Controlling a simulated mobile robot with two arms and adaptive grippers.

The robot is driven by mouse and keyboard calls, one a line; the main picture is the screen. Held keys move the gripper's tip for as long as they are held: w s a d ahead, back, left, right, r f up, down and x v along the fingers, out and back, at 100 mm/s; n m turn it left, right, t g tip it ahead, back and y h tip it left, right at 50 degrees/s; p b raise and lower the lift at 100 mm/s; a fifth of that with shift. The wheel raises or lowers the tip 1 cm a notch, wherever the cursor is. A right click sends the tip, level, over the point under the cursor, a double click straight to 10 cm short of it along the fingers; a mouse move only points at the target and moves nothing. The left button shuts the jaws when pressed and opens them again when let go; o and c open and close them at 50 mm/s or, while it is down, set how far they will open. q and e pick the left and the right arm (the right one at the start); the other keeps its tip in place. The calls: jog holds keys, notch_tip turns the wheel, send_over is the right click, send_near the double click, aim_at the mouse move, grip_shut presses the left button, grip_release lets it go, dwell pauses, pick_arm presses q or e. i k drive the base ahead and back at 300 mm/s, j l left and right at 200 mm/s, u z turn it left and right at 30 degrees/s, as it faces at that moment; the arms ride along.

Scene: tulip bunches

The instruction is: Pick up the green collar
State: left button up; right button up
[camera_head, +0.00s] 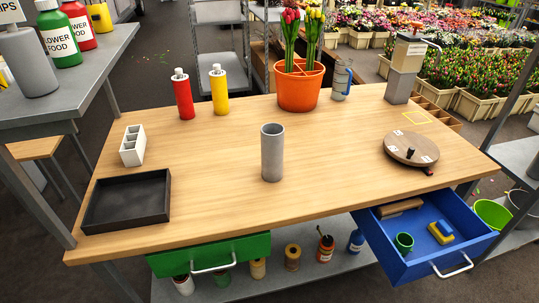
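A small green ring-like piece (403,242), which looks like the green collar, stands in the open blue drawer (400,272) at the lower right. It sits in the left part of the drawer, apart from a yellow and blue block (441,232). A wooden piece (400,207) lies behind it. Neither of my grippers is in view.
The wooden table (330,190) holds a grey cylinder (272,153), a black tray (127,203), a white divided holder (132,146), red and yellow bottles, an orange tulip pot (298,90) and a round turntable (411,148). The table's front middle is clear.

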aim_at(403, 241)
jog(key=z, duration=1.2)
jog(key=i+l+u, duration=0.15)
jog(key=i+l, duration=0.1)
jog(key=l, duration=0.05)
